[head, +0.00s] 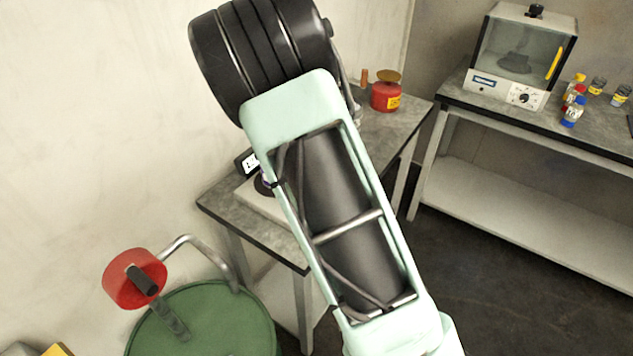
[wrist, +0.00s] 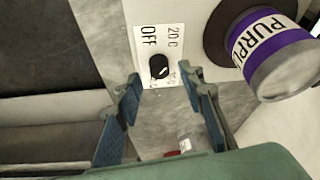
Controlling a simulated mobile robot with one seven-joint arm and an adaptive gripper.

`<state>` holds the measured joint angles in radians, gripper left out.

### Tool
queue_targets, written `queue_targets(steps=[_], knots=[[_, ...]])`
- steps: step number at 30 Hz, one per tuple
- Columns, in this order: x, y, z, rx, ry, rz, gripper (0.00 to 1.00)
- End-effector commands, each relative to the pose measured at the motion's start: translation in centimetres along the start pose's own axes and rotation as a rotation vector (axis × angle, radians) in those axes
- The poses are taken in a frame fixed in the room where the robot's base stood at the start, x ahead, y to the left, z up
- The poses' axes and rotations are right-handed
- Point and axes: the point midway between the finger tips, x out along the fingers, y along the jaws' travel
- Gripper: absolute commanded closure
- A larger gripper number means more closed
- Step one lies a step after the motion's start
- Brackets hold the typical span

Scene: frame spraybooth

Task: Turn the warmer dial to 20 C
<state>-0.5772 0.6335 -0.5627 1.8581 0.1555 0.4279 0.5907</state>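The warmer dial (wrist: 158,66) is a small black knob with a white mark, on a white panel (wrist: 146,18) lettered OFF and 20 C. A third label to its right is too small to read. The mark is slanted; I cannot tell which label it meets. My gripper (wrist: 162,79) is open, with one finger on each side just short of the dial; contact is not clear. A container with a purple label (wrist: 268,42) sits on the warmer's dark round plate (wrist: 222,25). In the head view my arm hides the gripper and the dial; the pale warmer (head: 262,204) shows partly.
The warmer stands on a grey table (head: 225,205) by the wall. A red can (head: 386,96) stands at its far end. A green drum (head: 210,325) is at front left. A bench (head: 590,140) at right holds an oven (head: 520,55) and several bottles.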

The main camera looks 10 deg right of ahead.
Motion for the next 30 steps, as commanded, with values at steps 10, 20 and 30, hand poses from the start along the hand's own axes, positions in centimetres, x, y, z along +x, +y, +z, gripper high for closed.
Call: queue_targets(steps=[10, 20, 30], knots=[[-7.1, -0.1, 0.1, 0.000, 0.000, -0.005, 0.64], [-9.7, 0.0, 0.1, 0.002, -0.002, -0.001, 0.64], [-9.8, 0.0, 0.1, 0.001, -0.001, 0.000, 0.64]])
